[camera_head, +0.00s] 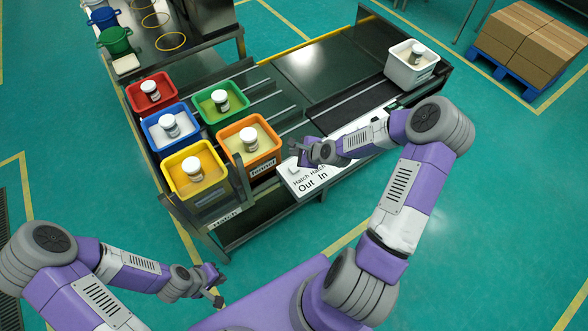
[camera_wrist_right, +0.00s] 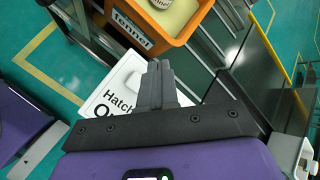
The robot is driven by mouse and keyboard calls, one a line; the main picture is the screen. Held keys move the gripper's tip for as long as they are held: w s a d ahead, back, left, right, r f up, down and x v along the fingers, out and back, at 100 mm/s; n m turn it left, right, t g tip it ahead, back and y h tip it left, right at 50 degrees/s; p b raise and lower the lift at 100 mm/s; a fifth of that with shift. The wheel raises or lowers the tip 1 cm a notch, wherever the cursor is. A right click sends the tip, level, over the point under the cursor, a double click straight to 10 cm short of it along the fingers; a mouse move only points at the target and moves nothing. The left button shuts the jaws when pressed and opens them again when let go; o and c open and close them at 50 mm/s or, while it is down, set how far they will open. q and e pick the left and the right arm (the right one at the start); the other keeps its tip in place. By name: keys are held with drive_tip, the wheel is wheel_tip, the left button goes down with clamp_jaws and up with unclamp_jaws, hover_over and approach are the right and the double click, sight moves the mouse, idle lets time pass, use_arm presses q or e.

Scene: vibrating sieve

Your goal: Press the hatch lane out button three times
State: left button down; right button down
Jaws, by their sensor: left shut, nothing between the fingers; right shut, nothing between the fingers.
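The white button panel (camera_head: 290,178) is on the near side of the conveyor table, with black labels "Hatch Out" and "Hatch In". In the right wrist view the panel (camera_wrist_right: 105,92) lies beneath the fingers, and the "Hatch O…" label is partly covered. A pale raised button (camera_wrist_right: 134,80) shows just left of the fingertips. My right gripper (camera_head: 297,155) is shut and empty over the far edge of the panel; its fingers (camera_wrist_right: 158,66) partly hide the button area. I cannot tell whether they touch it. My left gripper (camera_head: 215,294) is shut and empty, low at the front left, away from the panel.
Red, blue, green, yellow and orange bins (camera_head: 249,147), each holding a white-lidded jar, stand left of the panel. The orange one is close to my right gripper. A white bin (camera_head: 411,66) stands on the dark belt at the back right. Boxes (camera_head: 530,38) sit on a pallet far right.

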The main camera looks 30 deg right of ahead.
drive_tip(key=b, duration=0.5)
hover_over(296, 170)
wheel_tip(296, 170, down, 6)
drive_tip(key=shift+w+f, duration=0.1)
drive_tip(key=shift+f, duration=0.5)
drive_tip(key=shift+f, duration=0.1)
idle(1.1)
drive_tip(key=shift+f+b, duration=0.3)
drive_tip(key=shift+b, duration=0.05)
